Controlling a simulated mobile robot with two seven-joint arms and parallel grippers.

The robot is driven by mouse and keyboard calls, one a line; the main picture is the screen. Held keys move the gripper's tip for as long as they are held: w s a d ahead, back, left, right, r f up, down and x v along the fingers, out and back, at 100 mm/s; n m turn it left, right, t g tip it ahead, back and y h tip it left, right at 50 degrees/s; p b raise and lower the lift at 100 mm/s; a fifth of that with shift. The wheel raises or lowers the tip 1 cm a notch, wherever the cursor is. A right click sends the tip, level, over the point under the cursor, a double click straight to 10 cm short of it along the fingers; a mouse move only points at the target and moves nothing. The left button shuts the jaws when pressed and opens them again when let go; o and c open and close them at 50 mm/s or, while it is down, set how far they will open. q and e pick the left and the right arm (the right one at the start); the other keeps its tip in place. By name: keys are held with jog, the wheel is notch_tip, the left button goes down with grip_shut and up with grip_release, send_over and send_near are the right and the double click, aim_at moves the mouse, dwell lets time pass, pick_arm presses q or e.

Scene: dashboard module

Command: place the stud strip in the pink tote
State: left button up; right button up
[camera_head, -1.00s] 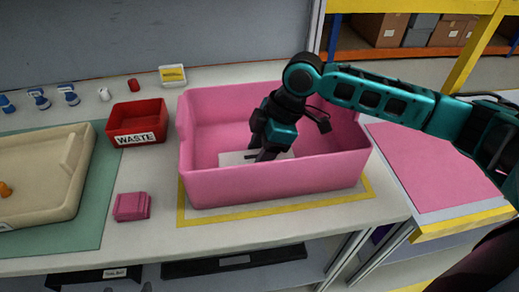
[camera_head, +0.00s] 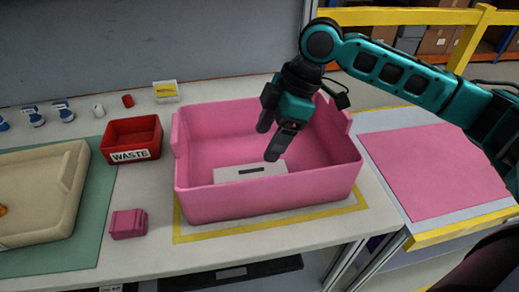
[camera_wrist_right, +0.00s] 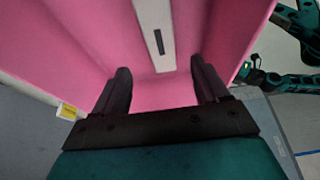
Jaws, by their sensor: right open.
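The stud strip, a pale grey-white bar with a dark slot (camera_head: 229,174), lies inside the pink tote (camera_head: 270,202), on its floor near the front wall. The strip also shows at the top of the right wrist view (camera_wrist_right: 150,15), between the tote's pink walls (camera_wrist_right: 85,45). My right gripper (camera_head: 268,143) is open and empty, above the tote's interior and apart from the strip. Its two dark fingers (camera_wrist_right: 160,80) are spread in the right wrist view. A teal arm of mine with a dark end (camera_wrist_right: 252,74) shows small at the right of that view; its jaws are unclear.
A red WASTE bin (camera_head: 132,138) and a small pink block (camera_head: 128,223) stand left of the tote. A beige tray (camera_head: 40,195) sits on a green mat further left. A yellow-and-white sign (camera_head: 165,91) stands behind. A pink panel (camera_head: 432,170) lies to the right.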

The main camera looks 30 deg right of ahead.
jog(key=v, duration=0.3)
dwell(0.5)
